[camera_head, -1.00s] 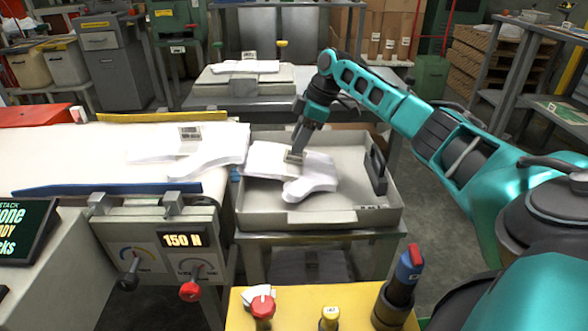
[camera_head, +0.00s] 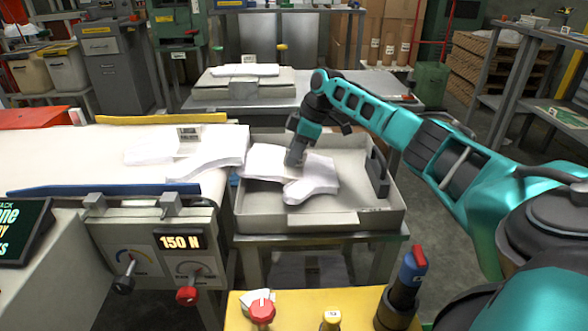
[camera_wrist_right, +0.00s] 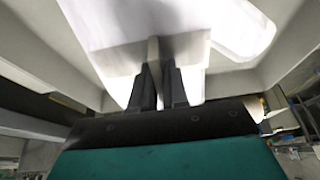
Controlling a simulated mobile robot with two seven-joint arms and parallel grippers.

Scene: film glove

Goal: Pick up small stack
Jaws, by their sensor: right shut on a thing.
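A small stack (camera_head: 313,185) of white glove-shaped film lies in the grey tray (camera_head: 300,219), its left end over the tray's left edge. My right gripper (camera_head: 296,160) reaches down onto the stack from above, near its middle. In the right wrist view the right gripper's (camera_wrist_right: 160,82) two dark fingers are close together with the white stack (camera_wrist_right: 130,30) at their tips. They are shut on it. The stack appears to rest in the tray. My left gripper is not in view.
Another white stack (camera_head: 215,155) lies on the conveyor (camera_head: 70,160) at left, close to the tray. A dark handle (camera_head: 377,172) stands at the tray's right side. A further pale stack (camera_head: 245,70) sits on the back table. A yellow control panel (camera_head: 290,315) is in front.

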